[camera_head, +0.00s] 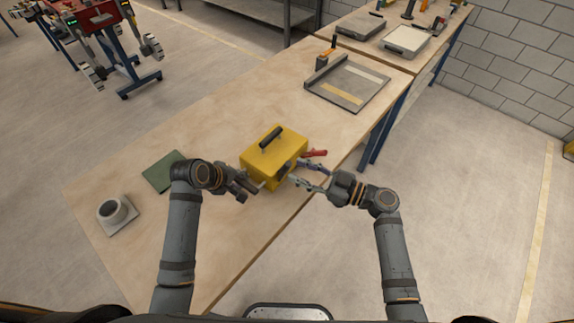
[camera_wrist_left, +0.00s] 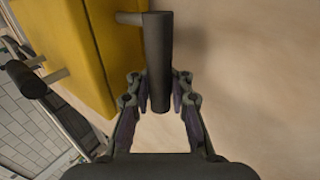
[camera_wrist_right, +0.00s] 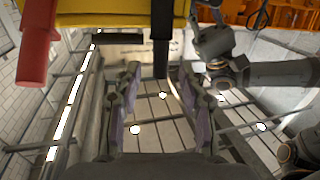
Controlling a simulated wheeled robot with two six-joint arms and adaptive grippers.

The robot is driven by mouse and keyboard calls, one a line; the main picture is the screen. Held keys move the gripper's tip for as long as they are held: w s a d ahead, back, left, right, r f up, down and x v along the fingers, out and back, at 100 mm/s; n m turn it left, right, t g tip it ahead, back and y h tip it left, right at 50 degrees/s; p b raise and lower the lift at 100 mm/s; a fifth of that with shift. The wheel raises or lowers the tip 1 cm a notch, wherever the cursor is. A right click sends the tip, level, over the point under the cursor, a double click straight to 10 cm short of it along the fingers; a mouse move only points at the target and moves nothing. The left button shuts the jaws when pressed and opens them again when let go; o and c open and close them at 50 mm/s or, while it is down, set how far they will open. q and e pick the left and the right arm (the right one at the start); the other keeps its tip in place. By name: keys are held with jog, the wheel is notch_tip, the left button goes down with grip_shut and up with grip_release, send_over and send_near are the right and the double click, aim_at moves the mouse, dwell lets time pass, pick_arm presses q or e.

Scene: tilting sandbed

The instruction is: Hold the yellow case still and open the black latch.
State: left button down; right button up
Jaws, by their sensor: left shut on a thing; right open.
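The yellow case (camera_head: 262,160) sits upright on the wooden table, with a black handle (camera_head: 270,137) on its lid. My left gripper (camera_head: 257,186) is shut on a dark side bar (camera_wrist_left: 158,50) that stands off the case on a grey stub. The black latch (camera_wrist_right: 162,40) is a dark lever at the case's front. My right gripper (camera_wrist_right: 159,78) is open, its fingertips on either side of the latch's lower end; I cannot tell whether they touch it. A red lever (camera_wrist_right: 37,50) sticks out further along the case and shows in the head view (camera_head: 315,153).
A green mat (camera_head: 163,172) and a white ring on a square base (camera_head: 115,212) lie left of the case. A grey tray (camera_head: 375,98) stands further back. The table's right edge is close to the case. Bare table lies behind the case.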

aim_at(287, 166)
jog(key=x, duration=0.4)
jog(key=shift+w+a, duration=0.15)
jog(key=shift+a, duration=0.15)
grip_shut()
